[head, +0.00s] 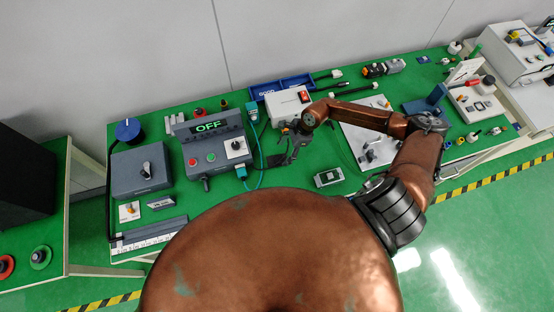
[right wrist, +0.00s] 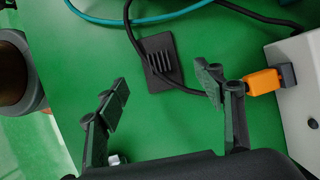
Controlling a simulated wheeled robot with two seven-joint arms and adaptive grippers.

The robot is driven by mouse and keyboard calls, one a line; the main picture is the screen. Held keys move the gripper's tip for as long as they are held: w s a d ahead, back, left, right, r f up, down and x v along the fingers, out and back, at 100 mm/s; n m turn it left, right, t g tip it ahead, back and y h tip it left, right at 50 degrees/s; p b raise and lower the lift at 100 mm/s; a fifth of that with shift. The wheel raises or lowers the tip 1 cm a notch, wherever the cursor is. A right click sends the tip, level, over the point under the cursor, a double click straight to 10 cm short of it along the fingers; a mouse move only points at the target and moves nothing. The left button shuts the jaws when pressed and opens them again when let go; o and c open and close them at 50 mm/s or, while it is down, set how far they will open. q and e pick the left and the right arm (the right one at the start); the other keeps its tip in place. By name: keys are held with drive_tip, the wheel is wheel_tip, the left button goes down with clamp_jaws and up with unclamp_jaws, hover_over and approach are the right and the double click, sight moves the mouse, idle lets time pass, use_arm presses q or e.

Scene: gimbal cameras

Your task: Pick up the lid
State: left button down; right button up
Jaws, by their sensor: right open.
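A small flat black slotted piece, which looks like the lid (right wrist: 157,62), lies on the green table in the right wrist view. A black cable runs over or along its edge. It shows small and dark in the head view (head: 276,160), just left of my right gripper (head: 290,154). In the right wrist view my right gripper (right wrist: 164,82) is open and empty, its two fingers apart on either side of the piece in the picture. The fingers do not appear to touch it. My left gripper is not in view.
A white box with a red switch (head: 289,104) stands close behind the gripper, with an orange connector (right wrist: 263,82) at its side. A grey control box reading OFF (head: 212,150) stands to the left. A teal cable (head: 262,172) runs nearby. A small grey device (head: 329,177) lies in front.

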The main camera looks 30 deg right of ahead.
sight(278, 159)
drive_tip(key=x, duration=0.2)
drive_tip(key=p+x, duration=0.1)
drive_tip(key=x, duration=0.1)
drive_tip(key=shift+w+a+f, duration=0.15)
drive_tip(key=shift+a, duration=0.2)
drive_tip(key=shift+a+f, duration=0.1)
drive_tip(key=shift+f, duration=0.4)
drive_tip(key=shift+c, duration=0.7)
drive_tip(key=c, duration=1.1)
